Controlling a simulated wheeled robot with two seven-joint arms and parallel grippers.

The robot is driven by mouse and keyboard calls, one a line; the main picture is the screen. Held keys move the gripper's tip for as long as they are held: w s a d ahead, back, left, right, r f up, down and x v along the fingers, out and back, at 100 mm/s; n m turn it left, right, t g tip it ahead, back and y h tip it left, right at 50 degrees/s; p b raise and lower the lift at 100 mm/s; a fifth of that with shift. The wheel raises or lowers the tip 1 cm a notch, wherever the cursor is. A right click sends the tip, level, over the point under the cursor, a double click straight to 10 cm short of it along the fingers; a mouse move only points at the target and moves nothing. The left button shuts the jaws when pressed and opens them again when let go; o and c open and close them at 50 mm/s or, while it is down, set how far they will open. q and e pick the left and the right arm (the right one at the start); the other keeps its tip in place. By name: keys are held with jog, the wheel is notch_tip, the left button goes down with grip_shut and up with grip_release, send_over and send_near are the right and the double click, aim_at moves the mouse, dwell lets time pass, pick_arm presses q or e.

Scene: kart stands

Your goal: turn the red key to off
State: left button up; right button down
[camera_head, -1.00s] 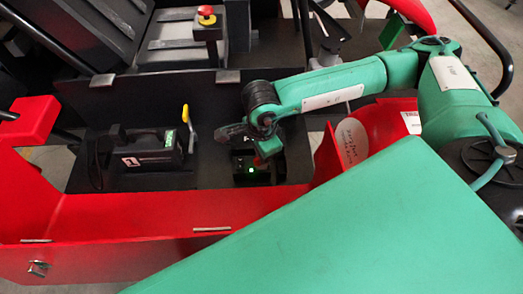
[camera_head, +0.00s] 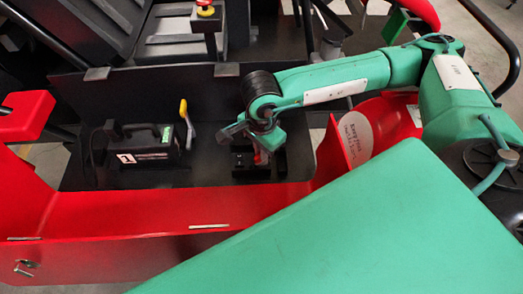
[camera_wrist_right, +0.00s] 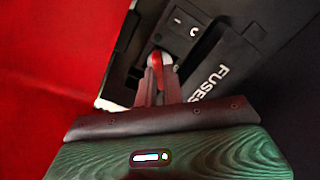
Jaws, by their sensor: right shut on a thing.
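The red key (camera_wrist_right: 158,62) shows between the fingertips of my right gripper (camera_wrist_right: 158,78) in the right wrist view. The gripper is shut on it. The key sits at a dark switch panel (camera_wrist_right: 186,30) with small white marks. In the head view the right gripper (camera_head: 262,150) reaches down to the black switch box (camera_head: 243,160), and a bit of red shows at its tips. The fingers partly hide the key, so its exact angle is hard to tell. My left gripper is not in view.
A black case with a handle (camera_head: 140,152) stands left of the switch box, beside a yellow-topped lever (camera_head: 186,120). A red stop button (camera_head: 205,9) is on a post behind. A black box lettered FUSES (camera_wrist_right: 236,62) lies close to the gripper. Red body panels (camera_head: 130,220) border the front.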

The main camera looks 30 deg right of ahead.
jog(key=shift+f+n+b, duration=0.1)
jog(key=shift+n+b, duration=0.75)
jog(key=shift+n, duration=0.15)
jog(key=c, duration=1.5)
grip_release()
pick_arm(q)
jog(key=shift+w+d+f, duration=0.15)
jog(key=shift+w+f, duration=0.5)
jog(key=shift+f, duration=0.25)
pick_arm(e)
jog(key=shift+o, duration=0.2)
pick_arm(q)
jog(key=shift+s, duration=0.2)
